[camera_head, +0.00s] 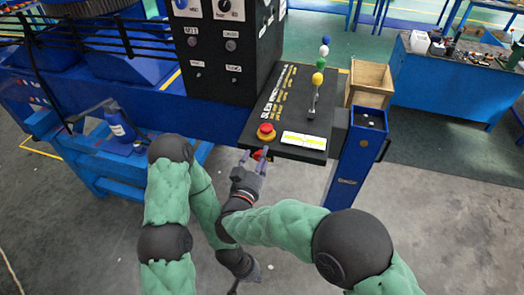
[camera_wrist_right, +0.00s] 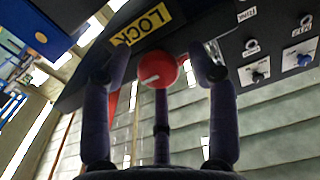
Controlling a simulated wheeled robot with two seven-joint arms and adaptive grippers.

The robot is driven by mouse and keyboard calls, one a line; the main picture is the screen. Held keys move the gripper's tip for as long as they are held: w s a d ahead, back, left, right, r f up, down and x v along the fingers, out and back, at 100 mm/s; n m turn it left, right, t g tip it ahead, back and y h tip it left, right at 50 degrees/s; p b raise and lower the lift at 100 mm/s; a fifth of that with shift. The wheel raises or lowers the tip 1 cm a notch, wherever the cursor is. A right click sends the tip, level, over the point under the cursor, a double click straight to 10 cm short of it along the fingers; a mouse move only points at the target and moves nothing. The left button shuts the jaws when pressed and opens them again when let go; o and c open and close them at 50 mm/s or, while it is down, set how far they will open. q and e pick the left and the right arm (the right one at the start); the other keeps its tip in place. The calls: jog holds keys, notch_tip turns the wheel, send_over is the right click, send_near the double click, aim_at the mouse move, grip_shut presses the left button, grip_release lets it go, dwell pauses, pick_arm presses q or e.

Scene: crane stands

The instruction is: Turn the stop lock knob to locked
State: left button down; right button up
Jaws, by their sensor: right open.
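In the right wrist view the stop lock knob (camera_wrist_right: 158,70) is a round red knob with a white mark. It sits beside a yellow LOCK label (camera_wrist_right: 143,22). My right gripper (camera_wrist_right: 158,62) is open, with purple-grey fingers on either side of the knob; whether they touch it is unclear. In the head view the right gripper (camera_head: 256,158) is at the front edge of the black console (camera_head: 290,103), where a bit of the red knob (camera_head: 257,155) shows between the fingers. My left gripper (camera_head: 234,288) hangs low near the bottom edge, partly hidden by my arms.
A red mushroom button (camera_head: 265,131) on a yellow base stands on the console top, near the knob. A lever (camera_head: 313,98) with coloured balls rises behind it. A blue post (camera_head: 356,160) and a wooden box (camera_head: 370,80) stand right. A blue bench (camera_head: 90,165) is left.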

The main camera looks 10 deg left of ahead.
jog(key=shift+r, duration=0.1)
jog(key=c, duration=1.1)
jog(key=shift+r+m+b, duration=0.1)
jog(key=shift+m+b, duration=0.2)
jog(key=shift+b, duration=0.05)
jog(key=shift+w+m+b, duration=0.1)
jog(key=shift+m+b, duration=0.9)
jog(key=shift+d+m+b, duration=0.15)
jog(key=shift+m+b, duration=3.75)
jog(key=shift+b, duration=0.25)
jog(key=shift+d+m+b, duration=0.1)
jog(key=shift+m+b, duration=3.8)
jog(key=shift+b, duration=0.2)
